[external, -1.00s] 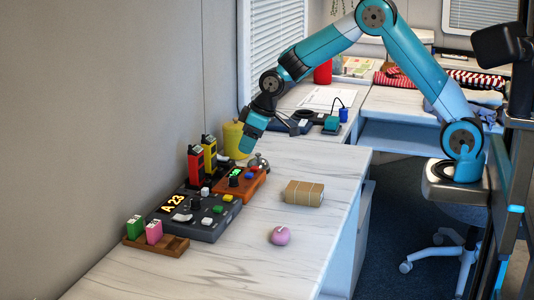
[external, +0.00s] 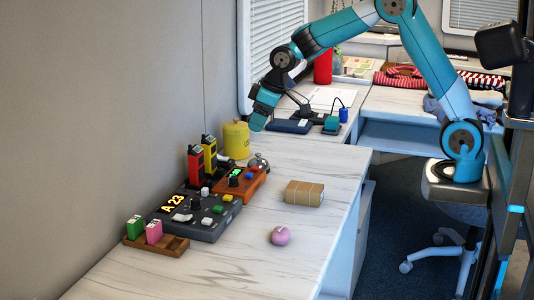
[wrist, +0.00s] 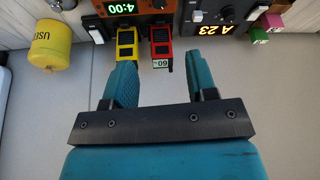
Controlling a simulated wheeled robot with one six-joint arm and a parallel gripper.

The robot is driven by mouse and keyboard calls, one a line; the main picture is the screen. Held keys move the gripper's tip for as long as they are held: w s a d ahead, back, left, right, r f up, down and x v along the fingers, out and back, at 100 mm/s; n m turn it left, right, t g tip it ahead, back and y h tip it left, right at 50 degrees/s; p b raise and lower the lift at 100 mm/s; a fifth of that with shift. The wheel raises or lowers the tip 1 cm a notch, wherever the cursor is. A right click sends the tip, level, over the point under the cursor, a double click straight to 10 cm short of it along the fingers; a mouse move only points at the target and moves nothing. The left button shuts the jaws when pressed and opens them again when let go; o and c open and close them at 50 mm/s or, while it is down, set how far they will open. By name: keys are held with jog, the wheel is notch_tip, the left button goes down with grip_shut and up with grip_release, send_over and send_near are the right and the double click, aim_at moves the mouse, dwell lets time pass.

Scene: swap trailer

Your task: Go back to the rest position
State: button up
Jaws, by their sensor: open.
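My gripper (external: 257,118) is open and empty. It hangs in the air above the back part of the counter, apart from everything on it. In the wrist view its two teal fingers (wrist: 162,85) are spread, with nothing between them. Beyond the fingertips are a yellow device (wrist: 126,45) and a red device (wrist: 162,45). These stand at the back of the dark control panel (external: 205,225) in the external view.
A yellow canister (external: 236,140), an orange timer box (external: 240,184) and a bell (external: 259,163) stand below my gripper. A brown parcel (external: 304,193) and a pink ball (external: 280,236) lie on the counter (external: 240,268). The counter's front is mostly clear.

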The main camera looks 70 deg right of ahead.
jog(key=s+a+r+n+g+y+p, duration=0.1)
jog(key=s+a+r+p, duration=0.1)
jog(key=s+a+r, duration=0.4)
jog(key=s+a+r+n+g+y+p, duration=0.15)
jog(key=s+a, duration=0.25)
jog(key=s, duration=0.5)
jog(key=s+a+r+n+g+p, duration=0.1)
jog(key=s+a, duration=0.1)
jog(key=s, duration=0.8)
jog(key=s+a+r+n+g+p, duration=0.1)
jog(key=s+a+r+p, duration=0.1)
jog(key=s, duration=0.8)
jog(key=shift+a+y, duration=0.35)
jog(key=shift+y, duration=0.1)
jog(key=shift+r+n, duration=0.15)
jog(key=shift+n, duration=0.1)
